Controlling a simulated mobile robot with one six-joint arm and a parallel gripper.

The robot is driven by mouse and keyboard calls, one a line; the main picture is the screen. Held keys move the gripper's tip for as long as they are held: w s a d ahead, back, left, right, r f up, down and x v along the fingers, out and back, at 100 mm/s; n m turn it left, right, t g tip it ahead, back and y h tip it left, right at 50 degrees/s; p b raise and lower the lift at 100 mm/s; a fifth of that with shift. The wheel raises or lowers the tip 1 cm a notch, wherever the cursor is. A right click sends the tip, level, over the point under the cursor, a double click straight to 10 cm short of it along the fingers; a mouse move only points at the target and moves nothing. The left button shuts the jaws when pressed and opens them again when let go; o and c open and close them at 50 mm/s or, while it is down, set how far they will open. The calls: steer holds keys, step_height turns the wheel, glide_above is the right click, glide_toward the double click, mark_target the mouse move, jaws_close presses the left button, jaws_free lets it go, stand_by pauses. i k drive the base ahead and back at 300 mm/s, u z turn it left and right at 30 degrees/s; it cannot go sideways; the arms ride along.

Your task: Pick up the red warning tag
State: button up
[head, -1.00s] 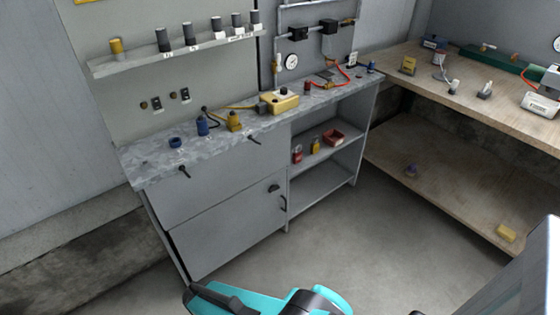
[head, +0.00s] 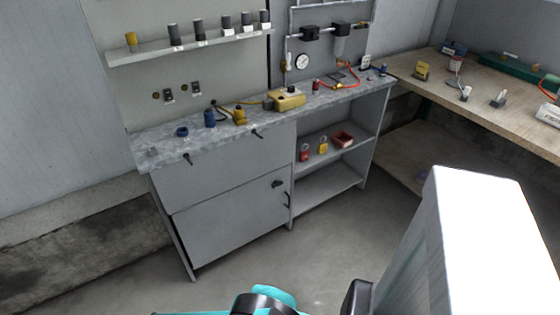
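I cannot clearly pick out the red warning tag. In the head view, red things show on the open shelf of the grey cabinet (head: 230,212): a small red padlock-like piece (head: 304,153) and a red open bin (head: 343,140). What lies in the bin is too small to tell. A small red piece (head: 316,85) also stands on the cabinet's worktop (head: 160,145). Only teal and black parts of my arm show at the bottom edge. My gripper is not in view.
A yellow padlock-like piece (head: 322,145) stands between the red piece and the bin. A yellow box (head: 285,100) and a blue bottle (head: 209,117) stand on the worktop. A wooden bench (head: 500,125) is at right. A large white block covers the lower right. Floor before the cabinet is clear.

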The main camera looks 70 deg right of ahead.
mark_target(303, 154)
steer(key=z, duration=0.3)
steer(key=k, duration=0.15)
steer(key=u, duration=1.3)
steer(key=k, duration=2.4)
steer(key=z, duration=0.75)
